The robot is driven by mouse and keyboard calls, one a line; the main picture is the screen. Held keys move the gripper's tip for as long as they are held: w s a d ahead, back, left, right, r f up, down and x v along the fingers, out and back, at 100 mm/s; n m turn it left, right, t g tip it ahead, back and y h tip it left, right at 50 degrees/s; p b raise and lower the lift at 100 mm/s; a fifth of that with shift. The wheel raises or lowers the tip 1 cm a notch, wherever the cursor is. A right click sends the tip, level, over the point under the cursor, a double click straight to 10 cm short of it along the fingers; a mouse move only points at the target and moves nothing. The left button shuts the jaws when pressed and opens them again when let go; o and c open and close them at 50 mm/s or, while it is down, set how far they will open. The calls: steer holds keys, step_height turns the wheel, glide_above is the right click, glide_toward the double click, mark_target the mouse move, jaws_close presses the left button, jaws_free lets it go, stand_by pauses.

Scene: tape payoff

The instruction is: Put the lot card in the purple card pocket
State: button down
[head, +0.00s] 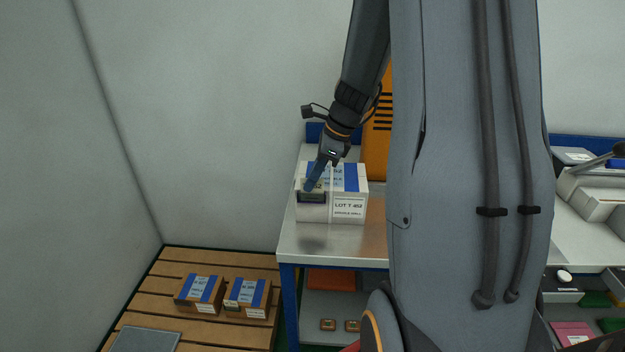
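My gripper (318,181) points down over the left part of a white carton (348,211) on the metal-topped bench. A blue finger shows against the carton, but the gap between the fingers is not clear. A small pale patch shows by the fingertips; I cannot tell whether it is a card or whether it is held. The carton has blue tape and a white label reading "LOT T-402" or similar. I cannot make out a separate lot card or a purple card pocket. My arm hides much of the bench.
A dark framed holder (312,198) is at the carton's front left. An orange cabinet (377,135) stands behind. Two brown taped boxes (200,293) lie on a slatted wooden platform (170,268). A pink flat item (572,334) lies low at right. The bench front (325,245) is clear.

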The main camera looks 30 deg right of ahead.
steer(key=c, duration=2)
jaws_free()
steer(key=shift+s+f, duration=0.25)
steer(key=shift+f, duration=0.25)
steer(key=shift+c, duration=0.2)
steer(key=shift+w+r, duration=0.2)
steer(key=shift+r, duration=0.35)
steer(key=b+v, duration=0.2)
steer(key=v, duration=0.9)
steer(key=s+a+f+n+h, duration=0.1)
steer(key=s+a+f+n, duration=0.3)
steer(key=a+n, duration=0.2)
steer(key=s+a+f+n+h, duration=0.1)
steer(key=s+a+f+n, duration=0.3)
steer(key=n, duration=0.6)
steer(key=s+a+f+n+g+h, duration=0.1)
steer(key=s+a+f+n, duration=0.3)
steer(key=a+n, duration=0.4)
steer(key=shift+s+a+f+n+h, duration=0.2)
steer(key=shift+s+a+n+h, duration=0.05)
steer(key=shift+s+n+h, duration=0.15)
